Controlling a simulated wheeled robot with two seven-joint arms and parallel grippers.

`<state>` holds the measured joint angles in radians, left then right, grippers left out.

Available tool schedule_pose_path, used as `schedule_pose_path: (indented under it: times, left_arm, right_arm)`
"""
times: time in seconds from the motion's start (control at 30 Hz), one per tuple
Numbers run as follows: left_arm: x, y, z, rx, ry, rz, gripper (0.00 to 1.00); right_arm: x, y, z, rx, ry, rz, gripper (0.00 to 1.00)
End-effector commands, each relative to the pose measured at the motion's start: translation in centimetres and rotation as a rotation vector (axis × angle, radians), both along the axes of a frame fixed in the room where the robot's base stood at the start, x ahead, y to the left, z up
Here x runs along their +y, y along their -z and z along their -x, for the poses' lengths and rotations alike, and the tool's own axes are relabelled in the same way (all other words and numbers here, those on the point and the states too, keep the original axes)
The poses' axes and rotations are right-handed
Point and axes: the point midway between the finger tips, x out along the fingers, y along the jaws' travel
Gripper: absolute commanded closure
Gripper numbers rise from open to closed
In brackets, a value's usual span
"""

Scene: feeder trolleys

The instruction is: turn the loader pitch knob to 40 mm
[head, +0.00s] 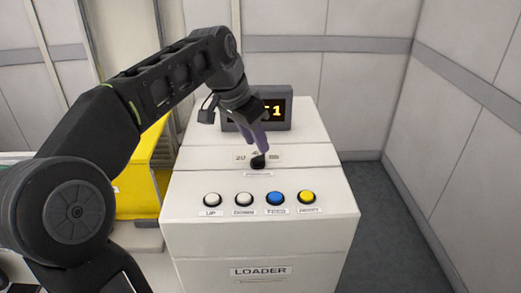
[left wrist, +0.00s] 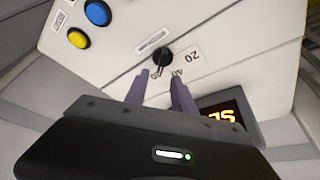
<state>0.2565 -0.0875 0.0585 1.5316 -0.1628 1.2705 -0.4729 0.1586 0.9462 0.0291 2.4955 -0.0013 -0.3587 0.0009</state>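The black pitch knob (head: 258,163) sits on the sloped top panel of the white loader cabinet (head: 262,271). It also shows in the left wrist view (left wrist: 163,57), with printed scale marks beside it, one reading 20 (left wrist: 195,55). A mark that looks like 40 is partly hidden by a finger. The knob's pointer direction is too small to tell. My left gripper (head: 260,150) reaches down over the panel. In the left wrist view its two purple fingers (left wrist: 162,76) are apart, with the knob just beyond the gap between their tips. My right gripper is not in view.
A dark display (head: 290,112) with yellow digits stands behind the knob, partly hidden by my gripper. White UP (head: 212,199) and DOWN (head: 244,199) buttons, a blue button (head: 275,198) and a yellow button (head: 307,197) line the front. Open floor (head: 385,220) lies to the right.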

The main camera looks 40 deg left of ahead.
Motion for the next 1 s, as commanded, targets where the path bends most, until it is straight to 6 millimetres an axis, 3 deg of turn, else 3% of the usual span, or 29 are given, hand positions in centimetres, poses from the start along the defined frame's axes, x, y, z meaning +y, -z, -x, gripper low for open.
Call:
schedule_pose_path:
  times: [0.1, 0.27, 0.6, 1.0]
  left_arm:
    - [-0.2, 1.9, -0.7, 0.002, 0.000, 0.000, 0.69]
    - [-0.4, 3.5, -1.3, 0.002, 0.000, 0.000, 0.69]
    - [-0.4, 3.8, -1.6, -0.001, 0.000, 0.000, 0.69]
    - [-0.4, 3.8, -1.5, -0.001, 0.000, 0.000, 1.00]
  right_arm:
    - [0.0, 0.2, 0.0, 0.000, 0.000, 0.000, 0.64]
    - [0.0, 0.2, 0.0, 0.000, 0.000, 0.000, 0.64]
    - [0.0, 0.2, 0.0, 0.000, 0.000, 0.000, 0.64]
    - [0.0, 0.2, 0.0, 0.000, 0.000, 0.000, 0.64]
